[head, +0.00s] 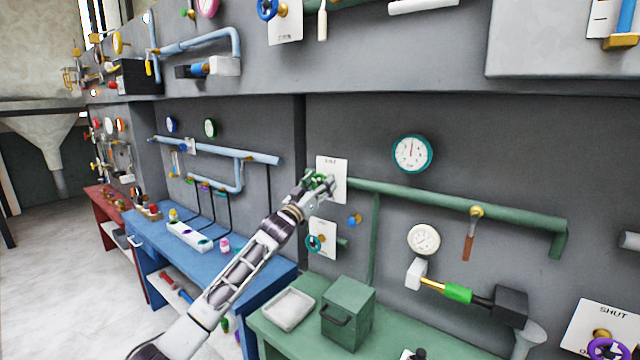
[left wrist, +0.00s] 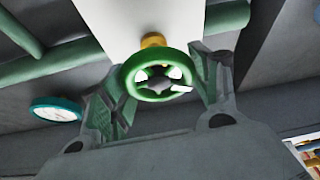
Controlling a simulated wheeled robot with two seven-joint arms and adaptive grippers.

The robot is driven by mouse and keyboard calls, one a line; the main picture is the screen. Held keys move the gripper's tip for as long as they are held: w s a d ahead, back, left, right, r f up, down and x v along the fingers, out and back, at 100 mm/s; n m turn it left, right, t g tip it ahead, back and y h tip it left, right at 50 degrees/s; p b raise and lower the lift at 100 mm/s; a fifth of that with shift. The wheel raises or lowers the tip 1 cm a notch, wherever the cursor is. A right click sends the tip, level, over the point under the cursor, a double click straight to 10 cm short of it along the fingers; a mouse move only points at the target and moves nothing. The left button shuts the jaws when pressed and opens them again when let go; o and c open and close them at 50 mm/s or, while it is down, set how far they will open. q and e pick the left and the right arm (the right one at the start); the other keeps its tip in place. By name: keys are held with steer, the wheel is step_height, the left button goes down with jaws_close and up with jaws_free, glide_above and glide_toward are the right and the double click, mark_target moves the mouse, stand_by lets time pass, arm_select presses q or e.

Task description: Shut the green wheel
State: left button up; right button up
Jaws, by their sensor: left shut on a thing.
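The green wheel (left wrist: 158,56) sits on a brass stem in front of a white plate in the left wrist view. My left gripper (left wrist: 158,82) has one finger on each side of the wheel and is shut on its rim. In the head view the left gripper (head: 322,182) is up at the wall, at the white plate (head: 338,168) marked SHUT, and hides part of the wheel. My right gripper does not show.
A green pipe (head: 440,203) runs right from the plate, below a teal-rimmed gauge (head: 412,153). A teal wheel (head: 314,243) is on a lower plate. A green box (head: 348,312) and a pale tray (head: 288,309) stand on the green bench below.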

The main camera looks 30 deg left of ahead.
arm_select(q)
steer(key=m+h+p, duration=0.1)
steer(key=m+h, duration=0.1)
steer(key=m, duration=0.3)
steer(key=shift+h, duration=0.4)
steer(key=m+g+h+p, duration=0.1)
steer(key=m, duration=0.2)
steer(key=shift+r+m+h, duration=0.1)
steer(key=shift+m+h, duration=0.2)
steer(key=shift+h, duration=0.1)
steer(key=m+h+p, duration=0.1)
steer(key=m, duration=0.1)
steer(key=m+g+p, duration=0.1)
steer(key=m, duration=0.1)
steer(key=shift+d+m+h+p, duration=0.1)
steer(key=shift+m+h+p, duration=0.25)
steer(key=shift+m+h, duration=0.05)
steer(key=shift+d+f+m+g+h+p, duration=0.15)
steer(key=shift+m+g+p, duration=0.3)
steer(key=shift+m, duration=0.45)
steer(key=shift+a+f+m+g+h+p, duration=0.1)
steer(key=shift+m+g+h+p, duration=0.25)
steer(key=shift+m, duration=0.55)
steer(key=o, duration=1)
steer(key=shift+s, duration=0.15)
